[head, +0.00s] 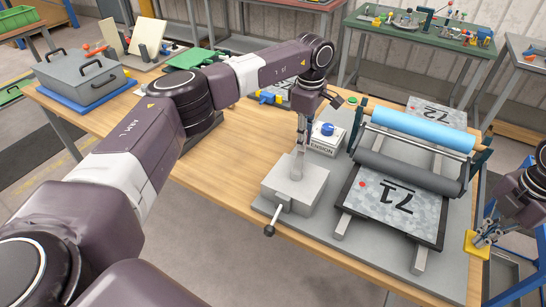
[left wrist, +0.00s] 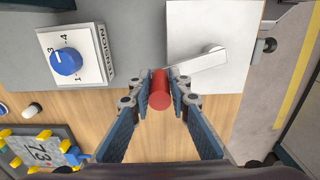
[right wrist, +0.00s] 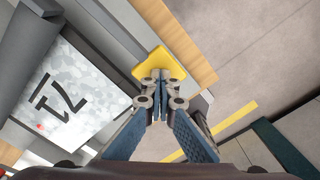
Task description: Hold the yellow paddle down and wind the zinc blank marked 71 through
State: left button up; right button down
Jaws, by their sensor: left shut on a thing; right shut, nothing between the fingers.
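The zinc blank marked 71 (head: 383,215) lies flat on grey rails in front of the bender's rollers, its far edge close to the grey roller (head: 408,170). It also shows in the right wrist view (right wrist: 75,80). My left gripper (head: 299,148) is shut on the red crank handle (left wrist: 160,90), at the end of a grey crank arm (left wrist: 195,61) on the grey box (head: 293,187). My right gripper (head: 485,239) is shut and empty, its fingertips at the yellow paddle (head: 474,246). The right wrist view shows the fingertips over the paddle (right wrist: 158,58); whether it is pressed down I cannot tell.
A light blue roller (head: 415,130) sits above the grey one. A blank marked 72 (head: 437,106) lies behind the rollers. A tension dial (head: 326,130) stands beside the crank box. A blank marked 73 (left wrist: 38,150) lies on the wooden bench. The bench's left front is clear.

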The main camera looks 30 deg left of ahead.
pick_arm(q)
jog(key=shift+s+d+f, duration=0.1)
jog(key=shift+s+d, duration=0.05)
jog(key=shift+d, duration=1.15)
jog(key=shift+s+d+f, duration=0.1)
jog(key=shift+d, duration=1.15)
jog(key=shift+o, duration=0.6)
jog(key=shift+s+d, duration=0.35)
jog(key=shift+d, duration=0.15)
jog(key=shift+s+d+r, duration=0.15)
jog(key=shift+s+d, duration=0.55)
jog(key=shift+s, duration=0.05)
grip_shut()
jog(key=shift+w+d, duration=0.1)
jog(key=shift+d, duration=0.05)
jog(key=shift+c, duration=0.8)
grip_release()
jog(key=o, duration=0.8)
jog(key=shift+o, duration=0.2)
